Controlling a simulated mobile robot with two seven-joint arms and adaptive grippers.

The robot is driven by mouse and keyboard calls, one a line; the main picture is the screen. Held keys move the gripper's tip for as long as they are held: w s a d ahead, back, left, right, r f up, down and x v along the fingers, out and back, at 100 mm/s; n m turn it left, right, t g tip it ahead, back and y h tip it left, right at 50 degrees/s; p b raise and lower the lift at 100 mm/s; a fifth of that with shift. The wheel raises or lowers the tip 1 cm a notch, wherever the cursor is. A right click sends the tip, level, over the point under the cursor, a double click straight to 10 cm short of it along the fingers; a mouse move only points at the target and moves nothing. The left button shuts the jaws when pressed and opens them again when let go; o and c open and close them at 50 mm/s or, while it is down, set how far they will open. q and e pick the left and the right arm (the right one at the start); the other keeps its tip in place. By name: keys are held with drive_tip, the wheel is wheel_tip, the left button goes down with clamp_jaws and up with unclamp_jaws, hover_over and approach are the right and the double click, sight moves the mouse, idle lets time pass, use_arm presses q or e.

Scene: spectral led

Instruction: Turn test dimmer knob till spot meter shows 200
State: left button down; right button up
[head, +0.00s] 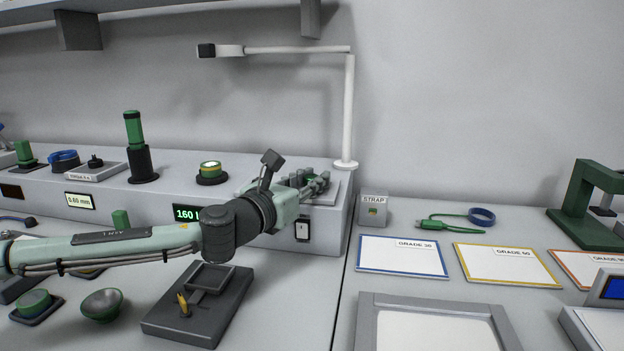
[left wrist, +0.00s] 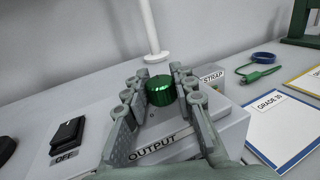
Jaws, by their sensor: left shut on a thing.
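The green ribbed dimmer knob (left wrist: 161,91) stands on a grey box labelled OUTPUT in the left wrist view. My left gripper (left wrist: 160,86) is around it, with one finger on each side, and is shut on it. In the head view my left gripper (head: 312,184) is at the right end of the long grey bench unit and mostly hides the knob. A small dark display (head: 187,213) with green digits reads 160; the rest of its text is hidden by my arm. My right gripper is not in view.
A white lamp post (head: 349,110) rises just behind the knob. A STRAP box (head: 374,209) stands close to the right. A rocker switch marked OFF (left wrist: 67,134) lies left of the knob. Grade cards (head: 402,257) and a green cable (head: 448,221) lie on the right table.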

use_arm(q)
drive_tip(key=shift+f+m+g+h, duration=0.1)
drive_tip(key=shift+m+g+h, duration=0.85)
drive_tip(key=shift+h, duration=0.25)
drive_tip(key=c, duration=1.2)
unclamp_jaws()
drive_tip(key=v, duration=1.2)
drive_tip(key=shift+a, duration=0.1)
